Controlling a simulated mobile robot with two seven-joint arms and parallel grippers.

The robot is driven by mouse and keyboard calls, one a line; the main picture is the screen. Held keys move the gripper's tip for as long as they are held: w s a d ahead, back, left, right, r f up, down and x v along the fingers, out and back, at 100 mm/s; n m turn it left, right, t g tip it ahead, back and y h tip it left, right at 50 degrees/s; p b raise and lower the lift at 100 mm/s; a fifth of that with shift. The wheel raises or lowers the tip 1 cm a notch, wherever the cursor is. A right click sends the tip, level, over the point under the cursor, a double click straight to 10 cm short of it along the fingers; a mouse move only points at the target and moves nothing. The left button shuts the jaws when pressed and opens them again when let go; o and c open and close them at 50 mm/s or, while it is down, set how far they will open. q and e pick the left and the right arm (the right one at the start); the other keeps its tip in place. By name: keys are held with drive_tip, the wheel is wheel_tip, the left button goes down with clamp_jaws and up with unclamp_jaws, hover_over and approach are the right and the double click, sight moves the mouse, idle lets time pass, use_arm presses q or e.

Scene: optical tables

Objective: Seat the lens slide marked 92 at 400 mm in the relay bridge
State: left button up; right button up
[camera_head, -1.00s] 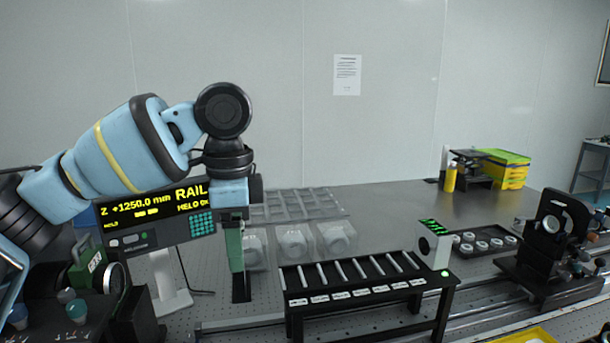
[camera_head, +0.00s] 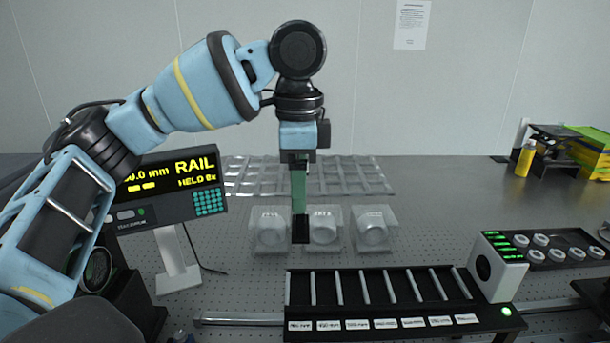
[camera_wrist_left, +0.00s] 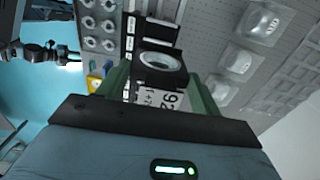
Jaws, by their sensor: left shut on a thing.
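My left gripper (camera_head: 300,215) is shut on the lens slide (camera_head: 300,236), a dark plate seen nearly edge-on in the head view. In the left wrist view the slide (camera_wrist_left: 160,63) shows a round lens in a black frame and a white label with 92 upside down. The relay bridge (camera_head: 380,285) is a black rack with pale bars across it and a row of white distance labels along its front. The label at its left end (camera_head: 299,325) seems to read 400 mm. The slide hangs above and behind the bridge's left end, apart from it.
Clear lens boxes (camera_head: 322,232) stand behind the gripper. A rail readout (camera_head: 172,190) stands at left, partly behind my arm. A white box with green marks (camera_head: 500,268) is at the bridge's right end. A tray of round parts (camera_head: 560,252) lies beyond it.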

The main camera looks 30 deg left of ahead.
use_arm(q)
drive_tip(key=shift+s+f, duration=0.15)
drive_tip(key=shift+f, duration=0.85)
wheel_tip(320, 180, down, 12)
drive_tip(key=shift+f, duration=0.2)
idle(0.7)
drive_tip(key=shift+f, duration=0.2)
idle(0.6)
drive_tip(key=o, duration=1.5)
drive_tip(key=shift+o, duration=0.4)
drive_tip(key=shift+r, duration=0.1)
drive_tip(key=shift+r, duration=4.85)
